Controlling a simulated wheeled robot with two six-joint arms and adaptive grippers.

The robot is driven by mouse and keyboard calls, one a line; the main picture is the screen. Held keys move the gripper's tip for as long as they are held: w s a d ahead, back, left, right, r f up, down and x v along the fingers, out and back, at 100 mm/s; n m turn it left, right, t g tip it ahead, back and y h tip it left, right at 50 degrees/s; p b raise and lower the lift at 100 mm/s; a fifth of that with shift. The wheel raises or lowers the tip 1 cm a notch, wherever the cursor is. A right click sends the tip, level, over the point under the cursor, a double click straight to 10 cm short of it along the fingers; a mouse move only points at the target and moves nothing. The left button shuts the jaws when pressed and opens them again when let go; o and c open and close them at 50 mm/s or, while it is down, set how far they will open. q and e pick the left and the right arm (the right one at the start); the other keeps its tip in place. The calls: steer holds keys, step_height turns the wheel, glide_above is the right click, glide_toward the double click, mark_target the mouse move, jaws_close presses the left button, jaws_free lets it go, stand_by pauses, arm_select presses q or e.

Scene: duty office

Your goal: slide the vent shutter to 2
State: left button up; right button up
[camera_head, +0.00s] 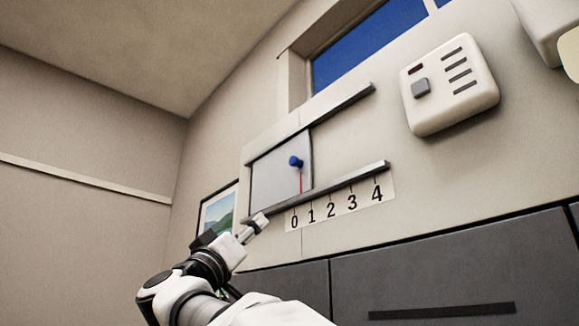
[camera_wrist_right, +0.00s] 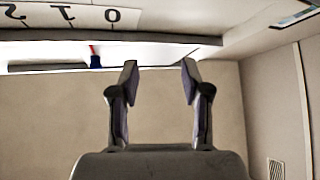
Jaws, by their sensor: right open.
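The vent shutter (camera_head: 272,180) is a pale grey panel at the left end of two slanting rails on the wall. It carries a blue knob (camera_head: 296,162) with a red pointer line below it. The line stands near the 0 end of the number scale (camera_head: 333,207); I cannot tell its exact reading. My right gripper (camera_head: 259,222) is below and left of the knob, near the lower rail's left end. In the right wrist view the gripper (camera_wrist_right: 159,68) is open and empty, with the blue knob (camera_wrist_right: 95,61) to its left, apart from the fingers. My left gripper is out of view.
The lower rail (camera_head: 350,178) and upper rail (camera_head: 345,103) run right from the shutter. A white wall box (camera_head: 449,84) is at upper right. A framed picture (camera_head: 218,214) hangs behind my right arm. Dark grey cabinets (camera_head: 440,270) line the wall below.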

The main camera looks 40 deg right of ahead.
mark_target(293, 164)
steer(key=s+r+m+g+h, duration=0.2)
steer(key=s+r+m+g, duration=0.1)
steer(key=s+r, duration=0.6)
steer(key=p+x, duration=0.1)
steer(key=p, duration=0.1)
steer(key=p+x, duration=0.2)
steer(key=w+p+x, duration=0.1)
steer(key=p+x, duration=0.1)
steer(key=shift+d+f, duration=0.3)
steer(key=shift+d+r, duration=0.2)
steer(key=shift+d, duration=0.15)
steer(key=shift+s, duration=0.2)
steer(key=shift+a, duration=0.15)
